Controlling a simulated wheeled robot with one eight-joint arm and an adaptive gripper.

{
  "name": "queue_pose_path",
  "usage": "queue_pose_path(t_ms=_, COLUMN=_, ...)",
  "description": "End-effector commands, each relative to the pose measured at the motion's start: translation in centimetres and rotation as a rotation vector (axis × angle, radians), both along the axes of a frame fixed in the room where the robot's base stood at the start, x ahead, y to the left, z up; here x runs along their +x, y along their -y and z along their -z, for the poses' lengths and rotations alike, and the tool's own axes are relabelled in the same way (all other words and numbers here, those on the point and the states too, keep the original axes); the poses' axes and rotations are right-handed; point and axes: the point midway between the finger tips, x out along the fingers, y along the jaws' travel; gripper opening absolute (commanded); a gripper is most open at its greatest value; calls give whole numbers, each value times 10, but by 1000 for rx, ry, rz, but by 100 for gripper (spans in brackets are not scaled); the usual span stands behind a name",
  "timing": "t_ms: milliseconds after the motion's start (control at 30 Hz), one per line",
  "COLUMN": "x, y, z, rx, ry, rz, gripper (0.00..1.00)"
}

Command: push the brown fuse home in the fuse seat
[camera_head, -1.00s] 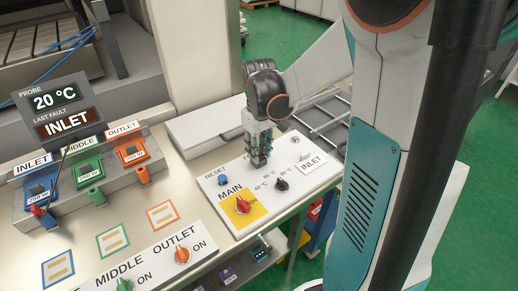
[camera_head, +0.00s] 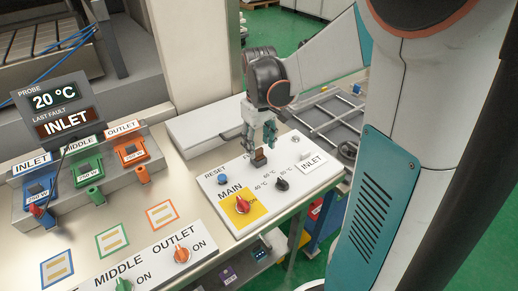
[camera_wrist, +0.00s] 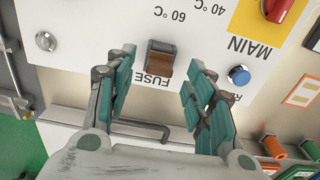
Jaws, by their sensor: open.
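The seat is mostly hidden by the fuse. My gripper (camera_head: 259,138) is above the fuse with its fingers spread and nothing between them. In the wrist view my gripper (camera_wrist: 164,70) has one finger on each side of the fuse, apart from it.
A grey stand with blue, green and orange modules (camera_head: 130,153) is at left. A probe display (camera_head: 54,111) stands behind it.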

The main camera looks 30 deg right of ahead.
Motion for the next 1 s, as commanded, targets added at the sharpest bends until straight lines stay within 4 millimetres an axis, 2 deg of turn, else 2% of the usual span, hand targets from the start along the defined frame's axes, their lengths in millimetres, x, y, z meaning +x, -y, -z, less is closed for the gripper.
queue_pose_path(t_ms=200, x=0, y=0, z=-44, rx=0, ry=0, rz=0, gripper=49)
queue_pose_path(t_ms=433, x=0, y=0, z=-77, rx=0, ry=0, rz=0, gripper=49)
queue_pose_path(t_ms=600, x=0, y=0, z=-88, rx=0, ry=0, rz=0, gripper=49)
queue_pose_path(t_ms=900, x=0, y=0, z=-89, rx=0, ry=0, rz=0, gripper=49)
queue_pose_path(t_ms=1000, x=0, y=0, z=-89, rx=0, ry=0, rz=0, gripper=67)
